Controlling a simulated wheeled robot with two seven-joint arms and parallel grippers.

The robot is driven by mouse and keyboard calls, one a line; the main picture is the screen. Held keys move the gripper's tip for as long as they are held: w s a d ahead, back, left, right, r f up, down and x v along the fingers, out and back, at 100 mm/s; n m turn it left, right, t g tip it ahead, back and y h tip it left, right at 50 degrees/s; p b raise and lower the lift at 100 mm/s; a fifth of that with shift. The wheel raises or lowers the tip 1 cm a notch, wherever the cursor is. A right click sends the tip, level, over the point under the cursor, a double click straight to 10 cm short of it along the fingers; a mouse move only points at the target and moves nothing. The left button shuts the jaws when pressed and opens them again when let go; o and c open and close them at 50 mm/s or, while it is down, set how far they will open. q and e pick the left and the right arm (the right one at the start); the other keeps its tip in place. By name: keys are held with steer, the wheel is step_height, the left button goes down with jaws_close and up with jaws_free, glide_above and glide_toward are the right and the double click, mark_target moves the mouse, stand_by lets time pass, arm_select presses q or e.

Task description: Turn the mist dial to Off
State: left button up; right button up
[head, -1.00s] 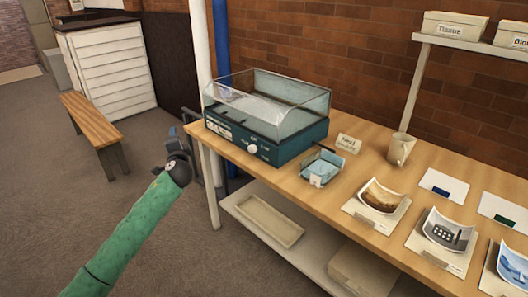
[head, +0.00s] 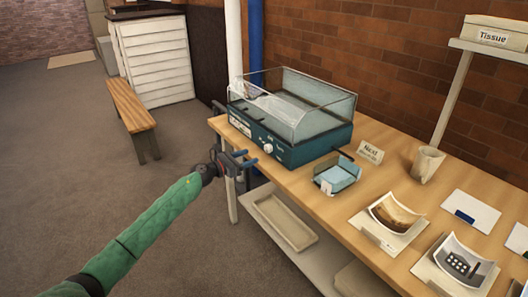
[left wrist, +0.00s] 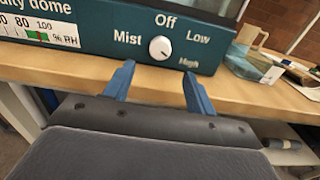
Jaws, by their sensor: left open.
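The mist dial is a round white knob (left wrist: 160,48) on the teal front of the humidity dome (left wrist: 90,22). "Off" is printed above it, "Low" to its right and "High" at lower right. A small dark mark on the knob lies at its lower right, toward "High". In the head view the knob (head: 268,148) shows on the front of the clear-lidded dome (head: 292,140). My left gripper (head: 245,158) is open and empty in front of the dome, apart from the knob. In the left wrist view its blue fingers (left wrist: 158,85) stand either side of and below the knob.
The wooden table (head: 300,190) holds a small clear tray (head: 337,178), a "Next" card (head: 370,152), a mug (head: 427,163) and curled photographs (head: 393,215). A bench (head: 132,115) stands at left on open floor.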

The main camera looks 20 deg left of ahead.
mark_target(266, 150)
arm_select(q)
steer(key=shift+p+x, duration=0.9)
steer(key=shift+x, duration=3.05)
arm_select(e)
steer(key=shift+s+d+r+g+h, duration=0.15)
steer(key=shift+s+d+r, duration=0.1)
steer(key=shift+d+r, duration=0.45)
steer(key=shift+s+d+r+g+h, duration=0.15)
steer(key=shift+s+d+r, duration=0.1)
steer(key=shift+d+r, duration=0.4)
steer(key=shift+a, duration=0.1)
arm_select(q)
steer(key=c, duration=1)
